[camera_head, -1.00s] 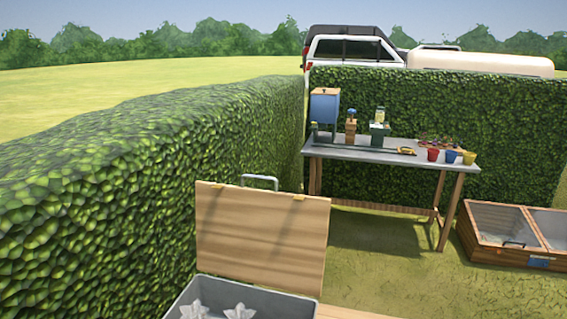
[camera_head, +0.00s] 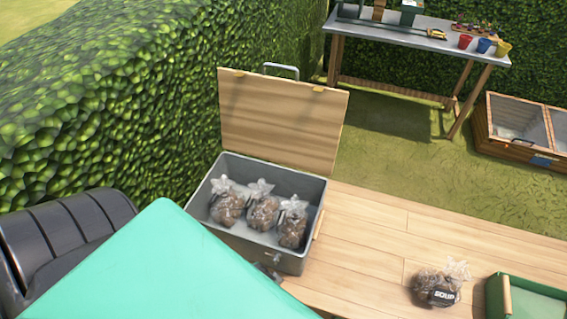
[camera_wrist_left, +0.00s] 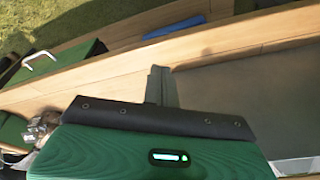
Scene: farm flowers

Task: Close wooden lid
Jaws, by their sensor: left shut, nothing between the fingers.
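The wooden lid (camera_head: 280,120) stands open and upright at the back of a grey box (camera_head: 262,250) in the head view. It has a metal handle on its top edge and two small yellowish fittings. Three clear bags of brown contents (camera_head: 263,212) sit inside the box. In the left wrist view my left gripper (camera_wrist_left: 160,85) is shut and empty, above or near a wooden surface. I cannot make out that gripper in the head view, and the wrist view does not show the lid clearly. My right gripper is not in view.
A teal sloped surface (camera_head: 170,265) and a black ribbed thing (camera_head: 65,235) fill the lower left. A hedge (camera_head: 120,110) runs along the left.

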